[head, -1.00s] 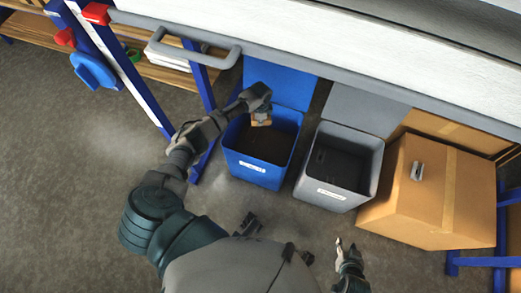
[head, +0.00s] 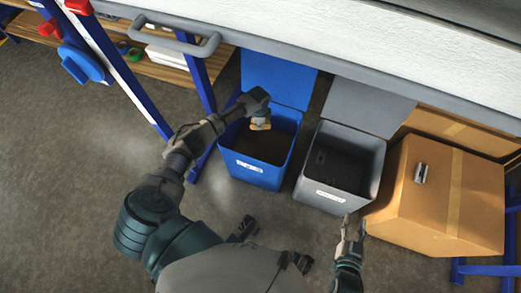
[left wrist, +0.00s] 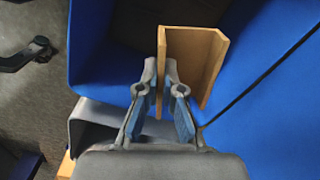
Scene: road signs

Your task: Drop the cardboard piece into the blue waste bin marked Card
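The blue waste bin (head: 254,172) stands open on the floor, with a white label on its front whose text is too small to read. My left gripper (head: 260,114) is over the back part of the bin's opening. It is shut on one thin wall of the brown, folded cardboard piece (head: 260,125). In the left wrist view the cardboard piece (left wrist: 205,60) sticks out beyond the fingertips (left wrist: 164,85), with blue bin surfaces around it. My right gripper (head: 353,228) is open and empty, in front of the grey bin.
A grey bin (head: 325,195) with a white label stands right of the blue one. A counter with a grey handle (head: 185,42) runs above.

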